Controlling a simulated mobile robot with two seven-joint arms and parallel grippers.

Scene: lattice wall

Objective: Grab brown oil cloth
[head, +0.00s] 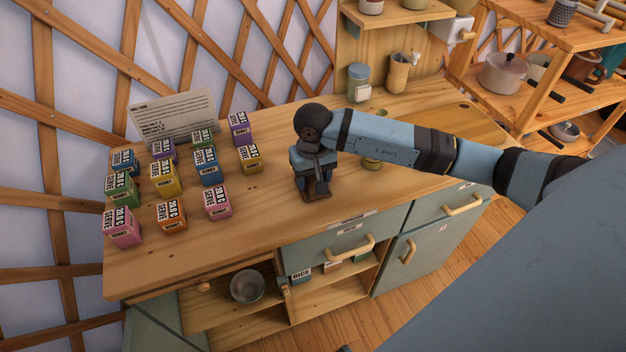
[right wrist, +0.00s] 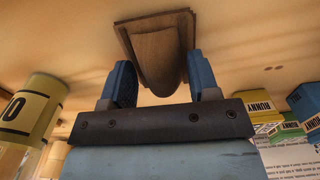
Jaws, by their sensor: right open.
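The brown oil cloth (right wrist: 155,45) lies folded on the wooden counter in the right wrist view, with a rounded, tongue-like end toward my gripper. My right gripper (right wrist: 162,78) is open, with one blue finger on each side of the cloth's near end. I cannot tell whether the fingers touch it. In the head view my right gripper (head: 316,188) points down at the counter's front part and largely hides the cloth. My left gripper is not in view.
Several coloured labelled boxes (head: 166,179) stand on the counter (head: 270,215) left of the gripper, before a white text card (head: 172,115). A jar (head: 358,83) and a wooden cup (head: 398,73) stand behind. A metal bowl (head: 247,286) sits on the shelf below.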

